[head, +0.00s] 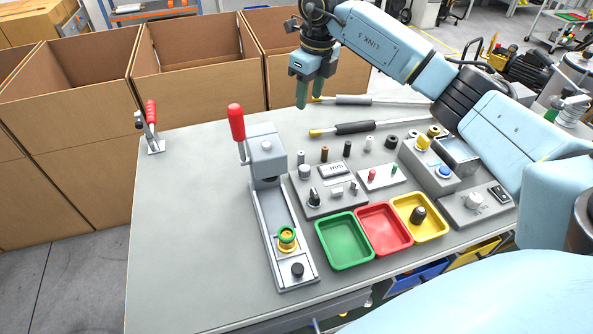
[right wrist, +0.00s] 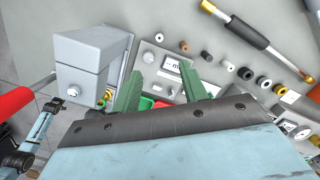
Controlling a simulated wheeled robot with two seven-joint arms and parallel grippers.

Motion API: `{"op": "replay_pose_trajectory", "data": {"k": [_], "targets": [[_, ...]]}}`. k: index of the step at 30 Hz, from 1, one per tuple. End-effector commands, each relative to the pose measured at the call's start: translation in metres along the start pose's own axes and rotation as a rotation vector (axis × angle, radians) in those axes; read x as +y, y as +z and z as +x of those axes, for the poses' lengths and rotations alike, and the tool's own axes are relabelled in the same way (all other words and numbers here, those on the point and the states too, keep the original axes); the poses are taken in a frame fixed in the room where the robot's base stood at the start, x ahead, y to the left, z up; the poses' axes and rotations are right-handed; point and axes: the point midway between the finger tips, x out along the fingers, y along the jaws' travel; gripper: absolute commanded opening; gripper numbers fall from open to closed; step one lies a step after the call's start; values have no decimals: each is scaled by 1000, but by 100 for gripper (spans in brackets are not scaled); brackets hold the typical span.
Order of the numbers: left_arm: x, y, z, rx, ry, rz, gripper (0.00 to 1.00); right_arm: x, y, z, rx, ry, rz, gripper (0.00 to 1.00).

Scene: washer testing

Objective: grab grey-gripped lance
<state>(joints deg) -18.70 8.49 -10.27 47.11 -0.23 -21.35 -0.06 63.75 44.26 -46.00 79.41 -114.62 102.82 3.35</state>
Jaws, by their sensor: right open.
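The grey-gripped lance (head: 354,99) lies near the back edge of the grey bench in the head view, its brass tip to the left and its metal tube running right. A second lance with a black grip (head: 355,128) lies in front of it and also shows in the right wrist view (right wrist: 247,32). My right gripper (head: 309,97) points down with its green fingers apart and empty, above the bench near the tip end of the grey-gripped lance. The fingers also show in the right wrist view (right wrist: 163,92).
A press with a red lever (head: 267,152) stands at the middle-left of the bench. Small cylinders, fixtures and green (head: 321,231), red (head: 362,217) and yellow (head: 398,207) trays lie in front. Cardboard boxes (head: 70,87) stand behind. The bench's left part is mostly clear.

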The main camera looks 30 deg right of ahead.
Motion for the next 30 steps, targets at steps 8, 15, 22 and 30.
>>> {"op": "replay_pose_trajectory", "data": {"k": [8, 15, 22, 30], "targets": [[-14, -7, 56, 3, -26, 7, 36, 0, -7, 63, -2, 1, -1, 43], [-18, -16, 59, 9, -32, 6, 36, 1, -8, 83, 0, 2, -1, 43], [-20, -38, 52, 23, -36, -3, 36, 1, -8, 128, 0, 3, -1, 43], [-21, -51, 46, 29, -38, -9, 36, 1, -8, 152, -1, 2, 0, 43]]}}
